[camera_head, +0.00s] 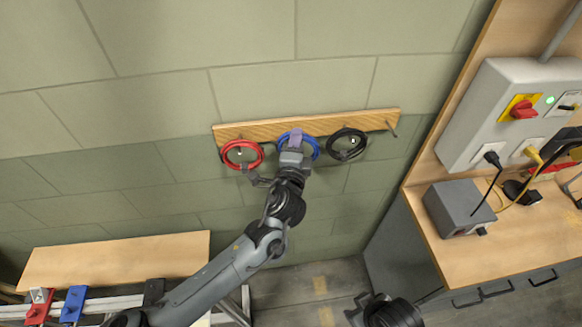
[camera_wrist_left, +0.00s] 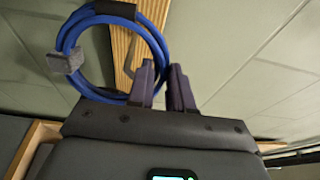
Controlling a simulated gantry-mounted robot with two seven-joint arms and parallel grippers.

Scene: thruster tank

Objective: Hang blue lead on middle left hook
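The blue lead (camera_head: 314,147) is a coiled ring at the middle left hook, in front of the wooden rail (camera_head: 365,119). It also shows in the left wrist view (camera_wrist_left: 72,36), with a hook (camera_wrist_left: 130,62) inside its loop; whether its weight rests on the hook is unclear. My left gripper (camera_head: 295,140) is at the ring, its purple fingers on either side of the ring's right part in the left wrist view (camera_wrist_left: 163,82). A narrow gap shows between them; I cannot tell whether they grip. My right gripper (camera_head: 362,308) is at the bottom edge, its fingers unclear.
A red lead (camera_head: 228,163) hangs to the left and a black lead (camera_head: 335,152) close on the right. The far right hook (camera_head: 391,128) is empty. A bench (camera_head: 480,266) with a grey box (camera_head: 458,209) and a wall panel (camera_head: 487,105) stands right.

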